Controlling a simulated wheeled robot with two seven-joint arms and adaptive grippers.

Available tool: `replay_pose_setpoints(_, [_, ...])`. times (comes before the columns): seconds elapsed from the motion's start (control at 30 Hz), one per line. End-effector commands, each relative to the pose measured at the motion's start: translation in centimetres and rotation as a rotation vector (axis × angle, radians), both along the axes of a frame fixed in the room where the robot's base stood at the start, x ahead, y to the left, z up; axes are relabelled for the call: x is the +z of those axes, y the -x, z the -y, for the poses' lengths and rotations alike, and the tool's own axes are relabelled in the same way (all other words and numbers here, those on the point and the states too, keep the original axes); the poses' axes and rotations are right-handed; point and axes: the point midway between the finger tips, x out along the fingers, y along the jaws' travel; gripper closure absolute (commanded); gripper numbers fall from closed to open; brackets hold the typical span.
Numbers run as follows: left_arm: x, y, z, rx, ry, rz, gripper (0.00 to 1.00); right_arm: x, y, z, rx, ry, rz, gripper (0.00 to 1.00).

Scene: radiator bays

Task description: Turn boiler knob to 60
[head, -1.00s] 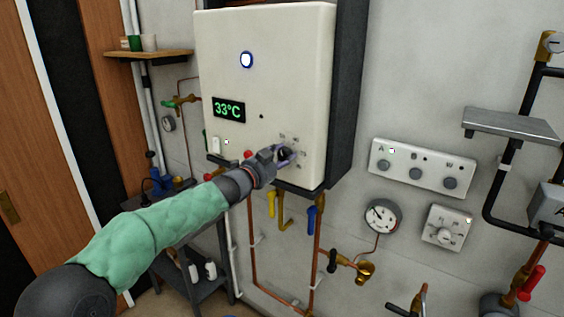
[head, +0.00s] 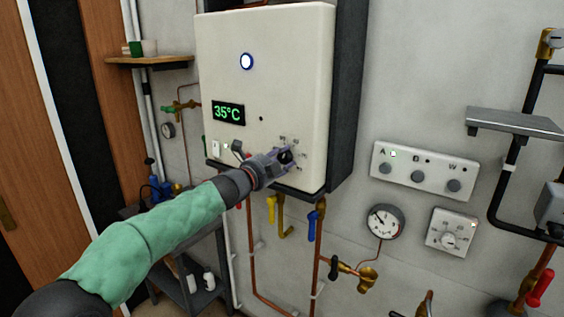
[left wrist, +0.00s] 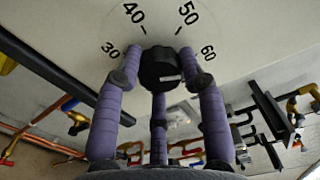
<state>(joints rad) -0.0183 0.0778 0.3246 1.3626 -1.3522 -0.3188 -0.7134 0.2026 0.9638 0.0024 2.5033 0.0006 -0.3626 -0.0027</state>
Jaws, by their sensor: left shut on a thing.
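The white boiler (head: 285,70) hangs on the wall in the head view. Its green display (head: 228,112) reads 35°C, and a round ringed light (head: 246,61) glows above it. The black boiler knob (head: 286,156) is low on the right of the front. My left gripper (head: 283,158) is shut on the knob. In the left wrist view, the purple-padded fingers surround the black knob (left wrist: 160,68), with dial marks 30, 40, 50 and 60 around it. Which mark the knob points at is hard to tell. My right gripper is not in view.
A panel with several buttons (head: 437,183), a gauge (head: 384,222) and a small thermostat dial (head: 449,240) are on the wall to the right. Pipes and yellow (head: 271,207) and blue (head: 312,225) valve handles hang below the boiler. A metal shelf (head: 515,122) juts out at right.

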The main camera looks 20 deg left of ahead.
Motion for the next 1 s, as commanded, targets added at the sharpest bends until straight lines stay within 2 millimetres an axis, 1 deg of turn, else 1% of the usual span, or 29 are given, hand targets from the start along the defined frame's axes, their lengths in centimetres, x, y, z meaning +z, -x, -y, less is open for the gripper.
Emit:
replay_pose_setpoints(0.2, [-0.13,-0.02,0.02,0.000,-0.035,0.011,0.92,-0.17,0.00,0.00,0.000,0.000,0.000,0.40])
replay_pose_setpoints(0.6, [-0.11,-0.02,0.04,-0.001,-0.040,0.012,0.92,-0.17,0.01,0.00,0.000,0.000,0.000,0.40])
replay_pose_setpoints(0.63, [-0.11,-0.02,0.04,-0.001,-0.039,0.012,0.54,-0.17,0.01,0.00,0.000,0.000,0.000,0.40])
replay_pose_setpoints(0.7, [-0.11,-0.02,0.03,-0.001,-0.039,0.012,0.36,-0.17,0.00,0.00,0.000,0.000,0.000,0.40])
replay_pose_setpoints(1.0, [-0.04,0.01,0.01,0.000,-0.039,0.013,0.36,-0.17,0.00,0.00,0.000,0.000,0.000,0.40])
